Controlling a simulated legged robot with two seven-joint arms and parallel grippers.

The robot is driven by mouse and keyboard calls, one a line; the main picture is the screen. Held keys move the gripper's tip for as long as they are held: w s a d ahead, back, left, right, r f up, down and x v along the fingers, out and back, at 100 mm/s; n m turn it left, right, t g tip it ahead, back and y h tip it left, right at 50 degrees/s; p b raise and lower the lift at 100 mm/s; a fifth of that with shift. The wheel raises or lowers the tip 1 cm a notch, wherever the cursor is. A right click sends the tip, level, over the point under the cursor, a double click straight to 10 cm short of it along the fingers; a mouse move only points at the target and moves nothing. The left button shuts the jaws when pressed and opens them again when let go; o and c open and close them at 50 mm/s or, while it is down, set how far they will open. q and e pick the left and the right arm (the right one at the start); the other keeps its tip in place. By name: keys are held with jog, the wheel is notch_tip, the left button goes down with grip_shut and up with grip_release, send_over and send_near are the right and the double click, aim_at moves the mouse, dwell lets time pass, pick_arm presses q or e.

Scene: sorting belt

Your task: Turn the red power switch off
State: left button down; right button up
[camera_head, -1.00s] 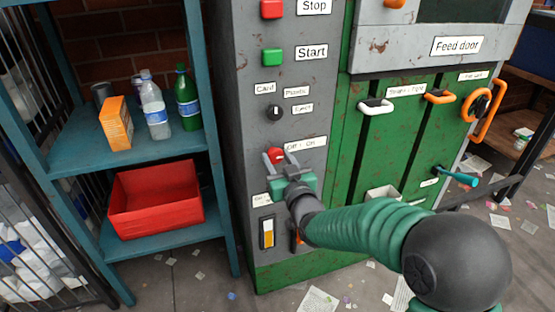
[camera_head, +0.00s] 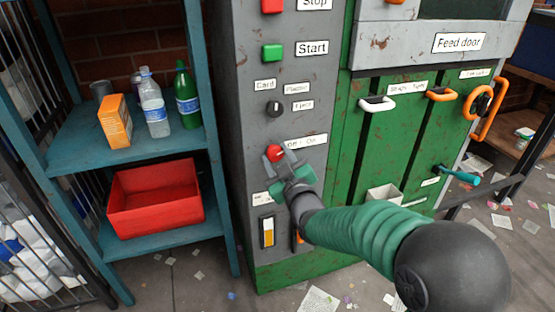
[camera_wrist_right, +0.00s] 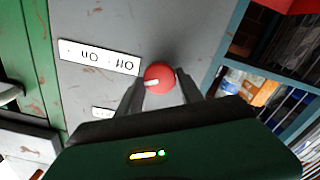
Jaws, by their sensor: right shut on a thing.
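The red power switch (camera_head: 275,152) is a round knob on the grey front panel, left of a white "Off - On" label (camera_head: 306,141). In the right wrist view the knob (camera_wrist_right: 159,77) sits between my fingertips, with a white mark on its face pointing left toward the upside-down label (camera_wrist_right: 99,57). My right gripper (camera_head: 279,158) is shut on the knob, a finger on either side, and its hand tilts to the left in the head view. It also shows in the right wrist view (camera_wrist_right: 159,88). My left gripper is not in view.
Above the switch are a small black selector (camera_head: 274,109), a green Start button (camera_head: 272,53) and a red Stop button (camera_head: 272,5). A teal shelf (camera_head: 75,150) with bottles and a red bin (camera_head: 155,218) stands left. White and orange handles (camera_head: 377,104) stick out at right.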

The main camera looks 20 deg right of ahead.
jog(key=n, duration=0.4)
jog(key=n+b, duration=0.1)
jog(key=n, duration=0.1)
jog(key=shift+a+f+n, duration=0.2)
jog(key=shift+f+n, duration=0.05)
jog(key=shift+n, duration=0.05)
jog(key=n, duration=0.4)
jog(key=shift+f, duration=0.1)
jog(key=shift+a+f+n, duration=0.1)
jog(key=shift+f+n, duration=0.05)
jog(key=shift+n, duration=0.85)
jog(key=shift+f, duration=0.1)
jog(key=o, duration=1.1)
jog(key=shift+s, duration=0.1)
jog(key=shift+o, duration=1.2)
jog(key=shift+r, duration=0.25)
